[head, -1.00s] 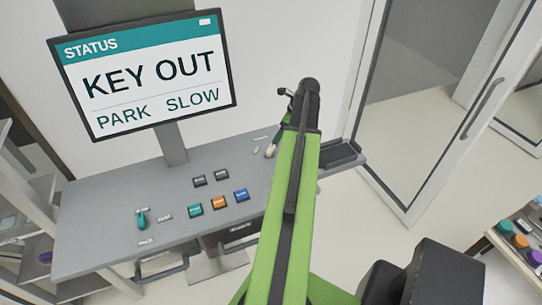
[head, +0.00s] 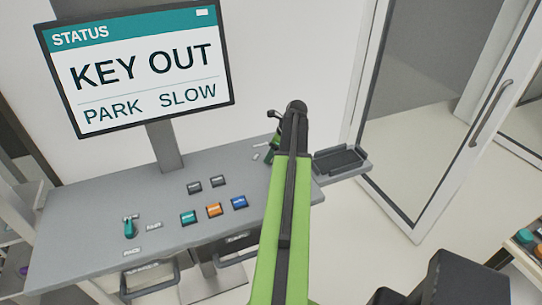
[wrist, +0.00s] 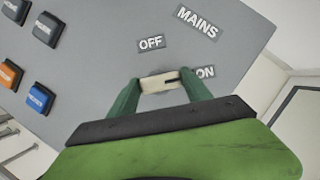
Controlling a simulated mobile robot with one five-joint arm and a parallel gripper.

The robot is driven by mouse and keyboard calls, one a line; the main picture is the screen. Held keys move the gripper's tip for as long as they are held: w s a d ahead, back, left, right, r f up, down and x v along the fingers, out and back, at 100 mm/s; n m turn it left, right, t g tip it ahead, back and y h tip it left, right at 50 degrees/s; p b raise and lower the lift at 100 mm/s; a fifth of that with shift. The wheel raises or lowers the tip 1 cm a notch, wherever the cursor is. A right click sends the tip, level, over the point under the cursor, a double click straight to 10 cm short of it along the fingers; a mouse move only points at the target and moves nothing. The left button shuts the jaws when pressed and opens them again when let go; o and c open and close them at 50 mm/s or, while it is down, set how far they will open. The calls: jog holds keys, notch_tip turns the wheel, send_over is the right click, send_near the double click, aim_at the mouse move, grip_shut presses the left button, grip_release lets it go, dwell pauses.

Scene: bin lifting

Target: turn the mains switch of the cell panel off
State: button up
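The mains switch is a cream knob (wrist: 160,83) on the grey panel in the wrist view. Its dark line points right, towards the ON label (wrist: 205,72). The OFF label (wrist: 151,42) is just above the knob and the MAINS label (wrist: 197,22) is farther up and right. My gripper (wrist: 159,82) has its two green fingers at the knob's two ends. They appear to touch it on both sides. In the head view my gripper (head: 272,151) is at the panel's right part, and the arm hides most of the knob.
The grey panel (head: 90,215) also bears a teal key switch (head: 130,229) and teal, orange, blue and dark buttons. A status screen (head: 140,75) above reads KEY OUT, PARK, SLOW. A dark tray (head: 338,160) is at the panel's right end. A glass door (head: 420,110) stands right.

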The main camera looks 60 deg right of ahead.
jog(key=c, duration=0.7)
jog(key=shift+a+f, duration=0.1)
jog(key=shift+a, duration=0.05)
jog(key=shift+c, duration=0.5)
jog(key=shift+n+y, duration=0.3)
jog(key=shift+n, duration=0.1)
jog(key=shift+w+d+n+y, duration=0.1)
jog(key=shift+d+n+y, duration=0.2)
jog(key=shift+n, duration=0.7)
jog(key=n+y, duration=0.1)
jog(key=n, duration=0.1)
jog(key=n+g, duration=0.1)
jog(key=n, duration=0.2)
jog(key=shift+w+y, duration=0.2)
jog(key=shift+y, duration=0.2)
jog(key=n+g, duration=0.1)
jog(key=n, duration=0.2)
jog(key=n+g, duration=0.1)
jog(key=n, duration=0.1)
jog(key=shift+w+n+y, duration=0.15)
jog(key=shift+n+y, duration=0.15)
jog(key=shift+n, duration=0.1)
jog(key=shift+a+n+g, duration=0.1)
jog(key=shift+n+g, duration=0.9)
jog(key=shift+n, duration=1.3)
